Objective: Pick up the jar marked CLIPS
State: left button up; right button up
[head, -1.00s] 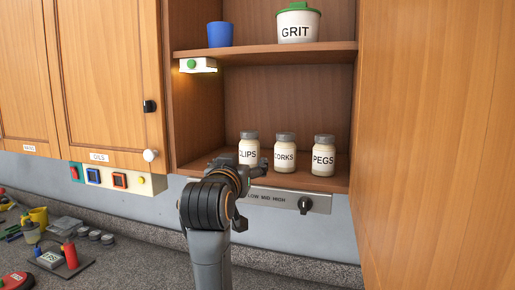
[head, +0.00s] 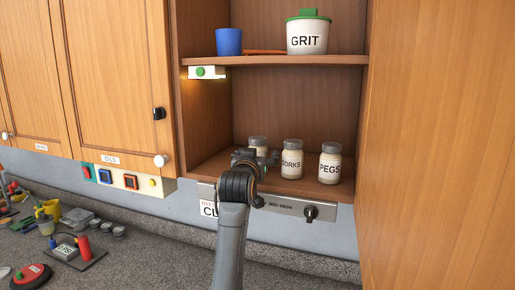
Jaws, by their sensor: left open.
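The CLIPS jar (head: 257,142) stands upright on the lower shelf, leftmost of three jars. Only its grey lid and a little of its pale body show; my left gripper covers its label. My left gripper (head: 258,157) is open and reaches up into the cupboard right in front of this jar. I cannot tell whether its fingers are around the jar or touching it. My right gripper is not in view.
The CORKS jar (head: 292,160) stands close to the right of the gripper, with the PEGS jar (head: 330,164) further right. The upper shelf (head: 270,60) holds a blue cup (head: 229,42) and a GRIT pot (head: 307,34). A knobbed control strip (head: 290,207) runs below.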

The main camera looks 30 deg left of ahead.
pick_arm(q)
jog(key=shift+w, duration=0.2)
jog(key=c, duration=1.5)
jog(key=shift+o, duration=0.2)
jog(key=shift+r, duration=0.1)
